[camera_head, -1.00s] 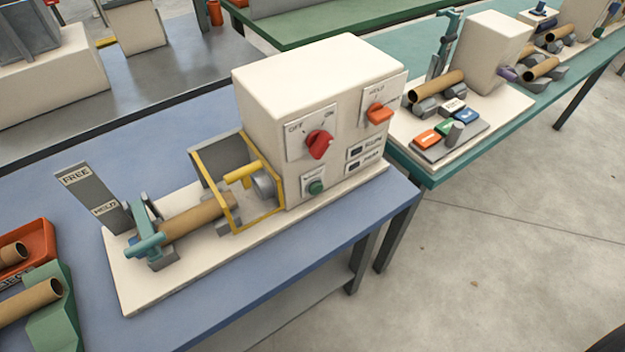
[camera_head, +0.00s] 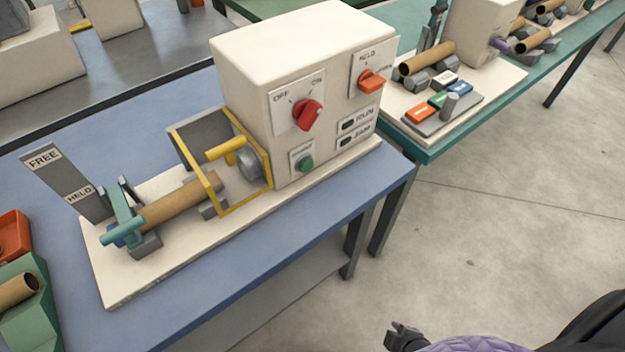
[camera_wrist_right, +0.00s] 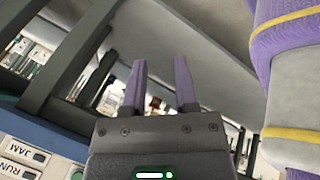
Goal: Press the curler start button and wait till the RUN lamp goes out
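The curler (camera_head: 300,45) is a cream box on a cream base on the blue bench. Its green start button (camera_head: 305,163) is low on the front. The red OFF/ON knob (camera_head: 307,115) is turned toward ON. The RUN lamp (camera_head: 348,125) looks dark, above the JAM lamp (camera_head: 348,141). A brown tube (camera_head: 180,204) lies between the teal clamp and the yellow-framed guard. My right gripper (camera_head: 400,335) is at the bottom edge, well apart from the curler. In the right wrist view its purple fingers (camera_wrist_right: 160,65) are spread and empty. My left gripper is not in view.
A grey FREE/HELD plate (camera_head: 68,182) stands at the left. The teal bench (camera_head: 440,145) behind carries another machine with coloured buttons. Open floor (camera_head: 500,220) lies right of the blue bench.

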